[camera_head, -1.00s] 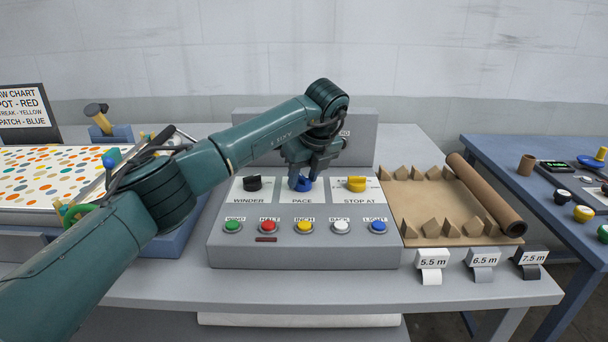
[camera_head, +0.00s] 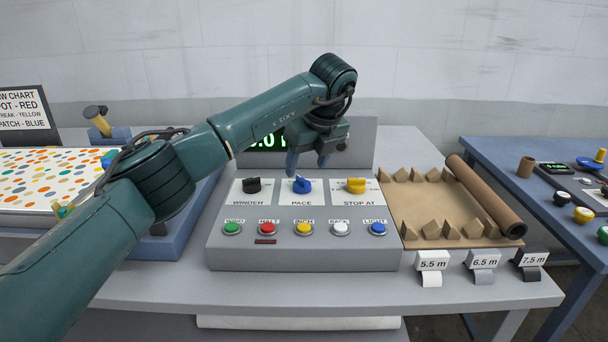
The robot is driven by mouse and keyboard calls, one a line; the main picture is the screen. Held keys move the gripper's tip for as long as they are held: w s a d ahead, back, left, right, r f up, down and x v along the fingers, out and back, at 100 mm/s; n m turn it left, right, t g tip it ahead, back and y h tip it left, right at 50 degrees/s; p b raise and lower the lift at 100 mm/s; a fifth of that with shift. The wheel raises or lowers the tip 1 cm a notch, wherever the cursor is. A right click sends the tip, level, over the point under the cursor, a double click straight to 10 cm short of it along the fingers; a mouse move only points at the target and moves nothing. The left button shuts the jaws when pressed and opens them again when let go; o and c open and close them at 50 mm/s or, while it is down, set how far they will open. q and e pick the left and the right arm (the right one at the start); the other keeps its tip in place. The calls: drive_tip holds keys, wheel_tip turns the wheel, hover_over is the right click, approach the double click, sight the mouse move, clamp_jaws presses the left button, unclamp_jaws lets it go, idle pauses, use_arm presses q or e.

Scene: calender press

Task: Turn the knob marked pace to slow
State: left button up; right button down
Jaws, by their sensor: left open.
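The blue pace knob (camera_head: 302,186) sits in the middle of the grey control panel (camera_head: 305,258), above the label PACE. A pale pointer mark shows on its front. The small print around it is too fine to read. My left gripper (camera_head: 308,170) is open and empty just above and behind the knob, pointing down and apart from it. My right gripper is not in view.
A black winder knob (camera_head: 252,186) and a yellow stop-at knob (camera_head: 356,186) flank the pace knob. Several coloured buttons line the panel's front. A display (camera_head: 268,144) with green digits is partly hidden by my arm.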

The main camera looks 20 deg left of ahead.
use_arm(q)
drive_tip(key=v, duration=0.8)
drive_tip(key=shift+r, duration=0.25)
